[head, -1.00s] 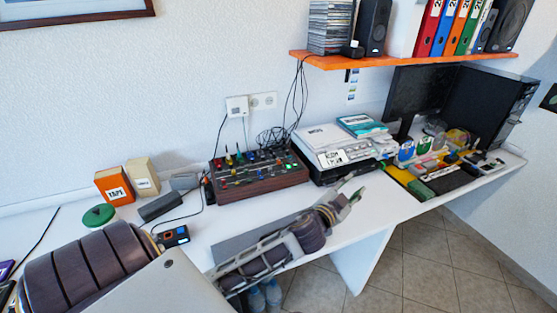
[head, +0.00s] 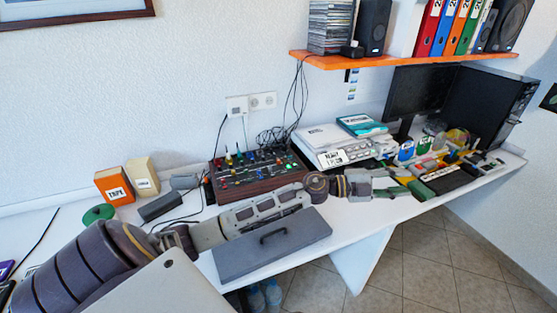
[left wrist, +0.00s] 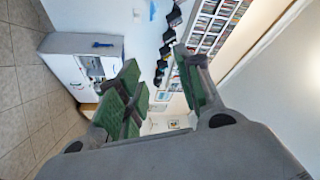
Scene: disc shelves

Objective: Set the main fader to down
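The mixer (head: 262,188), a dark box with wooden sides and several coloured knobs and faders, stands on the white desk against the wall. Which of its controls is the main fader is too small to tell. My left arm passes in front of the mixer and hides part of its front edge. My left gripper (head: 392,187) is to the right of the mixer, in front of the printer, apart from the mixer. In the left wrist view, its green-padded fingers (left wrist: 163,90) are spread with nothing between them. My right gripper is not in view.
A grey panel with a black handle (head: 270,246) lies at the desk's front edge. A white printer (head: 345,150) stands right of the mixer. Orange and beige boxes (head: 114,186) and a green disc (head: 98,214) are on the left. An orange shelf (head: 400,59) hangs above.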

